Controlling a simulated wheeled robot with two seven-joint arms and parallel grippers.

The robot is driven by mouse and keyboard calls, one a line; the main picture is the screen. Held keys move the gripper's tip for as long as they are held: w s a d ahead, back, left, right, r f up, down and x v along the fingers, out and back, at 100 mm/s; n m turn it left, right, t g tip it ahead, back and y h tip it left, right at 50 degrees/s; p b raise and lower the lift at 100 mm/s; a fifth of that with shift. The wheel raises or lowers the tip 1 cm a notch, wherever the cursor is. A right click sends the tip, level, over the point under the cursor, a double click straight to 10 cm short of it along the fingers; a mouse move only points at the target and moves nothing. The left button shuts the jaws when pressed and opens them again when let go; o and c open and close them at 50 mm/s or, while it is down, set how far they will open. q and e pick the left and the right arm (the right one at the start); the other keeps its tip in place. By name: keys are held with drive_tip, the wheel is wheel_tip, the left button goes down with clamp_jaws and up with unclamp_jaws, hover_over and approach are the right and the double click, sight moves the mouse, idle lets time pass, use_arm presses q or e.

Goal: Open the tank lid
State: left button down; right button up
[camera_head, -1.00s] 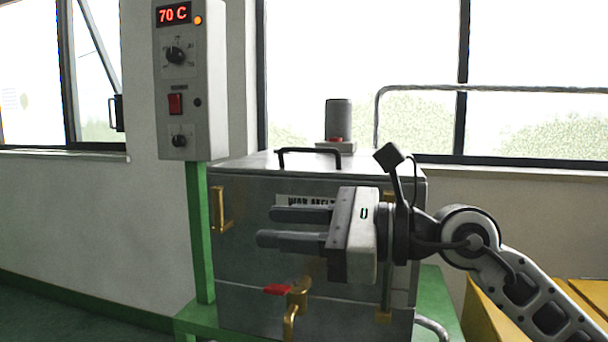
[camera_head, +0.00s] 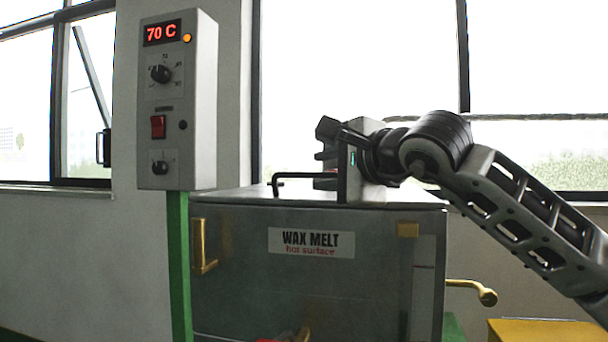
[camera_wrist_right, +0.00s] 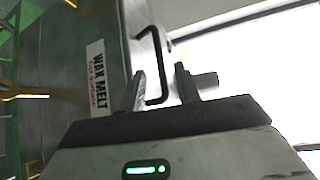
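The grey metal wax tank (camera_head: 240,265) stands in the middle of the head view with its "WAX MELT" label facing me. Its lid (camera_head: 240,197) lies flat and closed on top. The black lid handle (camera_head: 292,175) stands up from the lid; its right part is hidden by my right gripper. My right gripper (camera_head: 325,162) is over the lid at the handle. In the right wrist view my right gripper (camera_wrist_right: 162,82) has its fingers apart, with the handle (camera_wrist_right: 157,65) showing in the gap; contact cannot be told. My left gripper is not in view.
A control box (camera_head: 178,110) reading 70 C stands left of the tank on a green post (camera_head: 179,260). A brass bracket (camera_head: 199,248) is on the tank's front left. A yellow object (camera_head: 545,332) is low at the right. Windows are behind the tank.

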sight(307, 174)
drive_tip(key=x, duration=0.7)
drive_tip(key=shift+p, duration=0.3)
clamp_jaws()
